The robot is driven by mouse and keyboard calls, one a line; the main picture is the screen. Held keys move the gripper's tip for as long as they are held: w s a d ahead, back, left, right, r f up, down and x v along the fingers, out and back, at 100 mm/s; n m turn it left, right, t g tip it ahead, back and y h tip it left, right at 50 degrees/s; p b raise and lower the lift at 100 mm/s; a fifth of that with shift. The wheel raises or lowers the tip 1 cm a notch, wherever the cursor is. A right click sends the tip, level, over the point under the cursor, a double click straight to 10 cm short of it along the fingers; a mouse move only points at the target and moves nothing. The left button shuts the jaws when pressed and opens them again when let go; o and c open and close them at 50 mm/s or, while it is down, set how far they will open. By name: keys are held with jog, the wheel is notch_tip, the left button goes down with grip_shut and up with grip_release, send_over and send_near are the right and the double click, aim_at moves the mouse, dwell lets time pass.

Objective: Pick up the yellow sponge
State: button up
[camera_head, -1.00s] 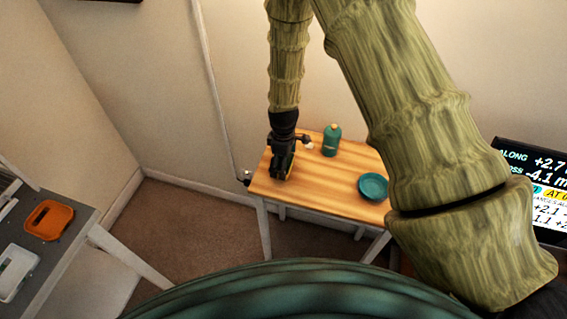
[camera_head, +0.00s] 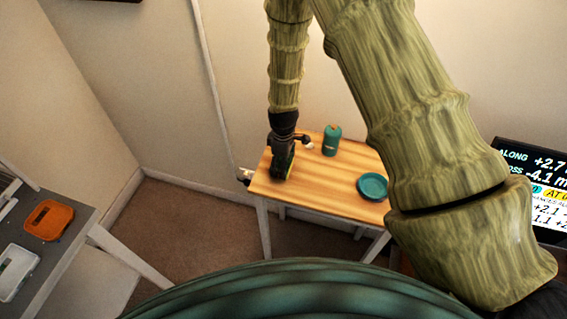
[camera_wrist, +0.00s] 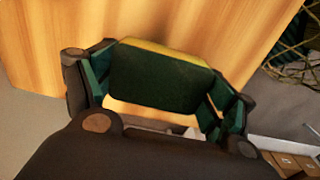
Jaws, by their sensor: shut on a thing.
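The sponge (camera_wrist: 160,78) is between my gripper's fingers in the wrist view. Its dark green face is towards the camera, and a yellow strip shows along its top edge. My gripper (camera_wrist: 163,96) is shut on it, one finger at each end. In the head view my gripper (camera_head: 283,166) points down over the left part of the wooden table (camera_head: 325,190). The sponge is small and hard to make out there. I cannot tell whether it touches the tabletop.
A teal bottle (camera_head: 331,141) stands to the right of my gripper, with a small whitish object (camera_head: 308,142) between. A teal dish (camera_head: 372,186) lies at the table's right. A grey table with an orange tray (camera_head: 48,220) and white container (camera_head: 14,271) is at far left.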

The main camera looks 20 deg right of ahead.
jog(key=shift+r+b, duration=1)
jog(key=shift+r, duration=0.6)
jog(key=s+a+r+b, duration=0.1)
jog(key=s+b, duration=0.3)
jog(key=s, duration=1.2)
jog(key=shift+a+r+b, duration=0.25)
jog(key=shift+r+b, duration=0.05)
jog(key=shift+b, duration=0.05)
jog(key=shift+c, duration=1.1)
